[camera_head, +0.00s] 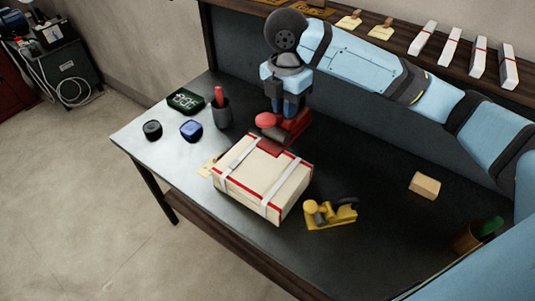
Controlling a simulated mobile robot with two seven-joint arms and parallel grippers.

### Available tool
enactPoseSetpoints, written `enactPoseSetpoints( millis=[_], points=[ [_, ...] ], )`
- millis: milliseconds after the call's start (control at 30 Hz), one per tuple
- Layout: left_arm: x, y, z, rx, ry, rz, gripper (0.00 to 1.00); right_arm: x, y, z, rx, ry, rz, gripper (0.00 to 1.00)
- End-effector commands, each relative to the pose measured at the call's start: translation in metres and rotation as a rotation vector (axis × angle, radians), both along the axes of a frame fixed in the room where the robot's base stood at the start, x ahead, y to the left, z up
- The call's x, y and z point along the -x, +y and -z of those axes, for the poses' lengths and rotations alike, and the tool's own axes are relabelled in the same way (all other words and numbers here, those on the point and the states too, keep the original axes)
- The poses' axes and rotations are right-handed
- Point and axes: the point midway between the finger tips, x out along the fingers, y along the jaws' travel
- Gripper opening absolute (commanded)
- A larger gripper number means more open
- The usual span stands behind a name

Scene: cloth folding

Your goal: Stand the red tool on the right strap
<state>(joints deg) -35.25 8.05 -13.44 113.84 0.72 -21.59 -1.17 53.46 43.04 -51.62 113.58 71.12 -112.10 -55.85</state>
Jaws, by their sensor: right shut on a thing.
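The red tool (296,127), with a round red knob and a flat red plate, is in my right gripper (288,112), which points down and is shut on it. The tool is at the back edge of the cream box (254,181), with its plate over or against the back of the box top; I cannot tell whether it touches. The box has red edging and two pale straps across its top. The right strap (282,186) is bare where it shows, to the right of the tool. My left gripper is not in view.
A yellow tool (331,213) stands right of the box.

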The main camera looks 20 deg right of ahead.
Motion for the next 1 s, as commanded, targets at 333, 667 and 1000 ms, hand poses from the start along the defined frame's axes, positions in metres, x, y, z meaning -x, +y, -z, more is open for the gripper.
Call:
enactPoseSetpoints(
  millis=[333,667,1000],
  points=[
    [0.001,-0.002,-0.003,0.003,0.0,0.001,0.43,0.001,0.0,0.08,0.001,0.003,0.002,0.0],
    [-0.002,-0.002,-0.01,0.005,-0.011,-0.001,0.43,0.0,0.0,0.137,0.0,-0.002,0.003,0.0],
    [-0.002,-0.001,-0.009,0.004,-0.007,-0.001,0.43,0.0,0.0,0.162,0.0,-0.001,0.002,0.0]
  ],
)
